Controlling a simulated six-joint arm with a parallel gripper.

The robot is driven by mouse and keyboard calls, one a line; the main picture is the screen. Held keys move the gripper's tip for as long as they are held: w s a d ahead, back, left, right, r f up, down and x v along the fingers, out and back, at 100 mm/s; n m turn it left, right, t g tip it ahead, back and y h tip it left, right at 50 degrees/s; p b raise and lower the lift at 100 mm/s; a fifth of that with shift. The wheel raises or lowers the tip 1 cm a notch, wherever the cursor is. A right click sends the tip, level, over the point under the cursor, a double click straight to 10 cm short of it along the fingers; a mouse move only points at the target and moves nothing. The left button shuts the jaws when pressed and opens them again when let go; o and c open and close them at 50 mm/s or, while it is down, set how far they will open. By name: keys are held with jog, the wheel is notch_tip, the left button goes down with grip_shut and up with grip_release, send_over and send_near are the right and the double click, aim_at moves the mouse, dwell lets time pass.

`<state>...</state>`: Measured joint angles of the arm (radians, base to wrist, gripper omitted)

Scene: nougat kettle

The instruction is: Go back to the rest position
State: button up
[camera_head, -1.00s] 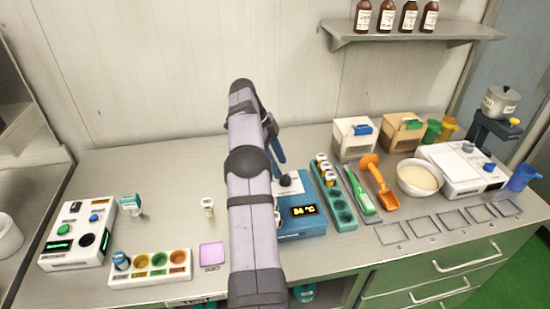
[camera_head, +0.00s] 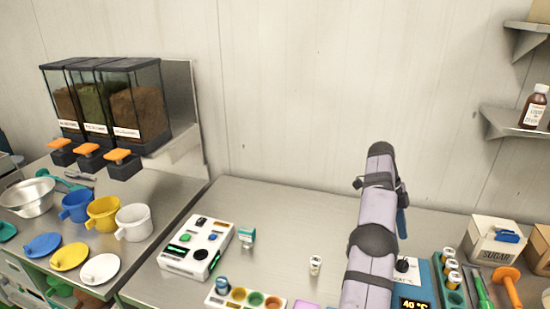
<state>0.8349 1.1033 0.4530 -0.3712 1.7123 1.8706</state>
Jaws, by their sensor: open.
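My arm (camera_head: 372,245) rises from the bottom edge, right of the middle, and folds over at its top joint in front of the wall. A small blue part (camera_head: 402,222) shows just behind its right side. My gripper's fingers are hidden behind the arm, and I see nothing held. The blue heater box (camera_head: 422,290), its display reading about 40 °C, stands behind and right of the arm, partly covered by it.
A white device (camera_head: 197,247) and a colored-well rack (camera_head: 245,299) stand left of the arm, with a small vial (camera_head: 315,265) nearer. Dispensers (camera_head: 138,105), cups (camera_head: 134,222) and a bowl (camera_head: 28,198) fill the left counter. A sugar box (camera_head: 495,240) and shelf (camera_head: 515,123) are right.

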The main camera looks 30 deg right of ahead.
jog(key=w+a+r+n+t, duration=0.1)
jog(key=w+a+n, duration=0.8)
jog(key=a, duration=0.4)
jog(key=a+f+n+t, duration=0.1)
jog(key=a+n+t, duration=0.1)
jog(key=a+n, duration=0.85)
jog(key=s+a+f+n+t+y, duration=0.1)
jog(key=s+a+f+n, duration=0.2)
jog(key=s+a+n, duration=0.55)
jog(key=s+a+f+n+y, duration=0.1)
jog(key=s+a+f+n, duration=0.25)
jog(key=s+a, duration=0.85)
jog(key=w+a+f+b, duration=0.1)
jog(key=f+b, duration=1.5)
jog(key=w+a+f+b, duration=0.2)
jog(key=f+b, duration=1.4)
